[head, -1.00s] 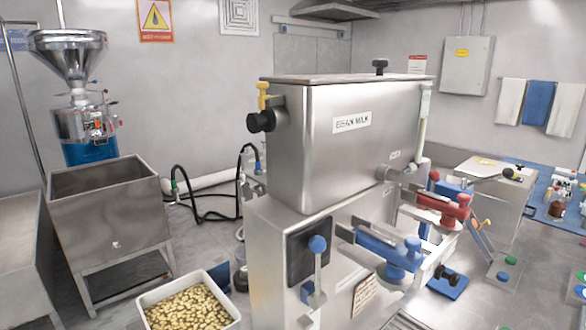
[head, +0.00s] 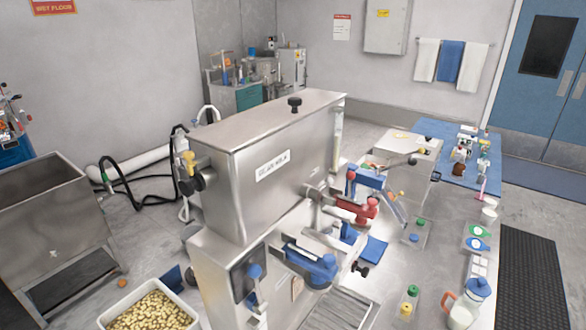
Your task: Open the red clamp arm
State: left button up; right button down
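The red clamp arm (head: 357,210) is on the right side of the steel bean milk machine (head: 262,170), at its outlet end. A blue clamp arm (head: 312,262) sits nearer to me, and another blue part (head: 365,179) shows just behind the red one. The red arm lies roughly level among steel brackets, which partly hide it. I cannot tell from this view whether it is clamped or loose. Neither of my grippers is in view.
A white bin of beans (head: 150,308) stands at the front left, beside a steel tub (head: 48,215). A work table (head: 440,255) with bottles, small buttons and a jug (head: 464,310) lies to the right. A dark floor mat (head: 530,280) and open floor lie farther right.

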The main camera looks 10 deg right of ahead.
aim_at(368, 211)
jog(key=i+l+u, duration=0.15)
jog(key=l, duration=0.35)
jog(key=i+l+u, duration=0.15)
jog(key=l, duration=0.35)
jog(key=i+l+u, duration=0.1)
jog(key=l, duration=0.45)
jog(key=i+l+u, duration=0.15)
jog(key=l, duration=0.4)
jog(key=i+l+u, duration=0.15)
jog(key=l, duration=0.45)
jog(key=i+l+u, duration=0.15)
jog(key=l, duration=0.4)
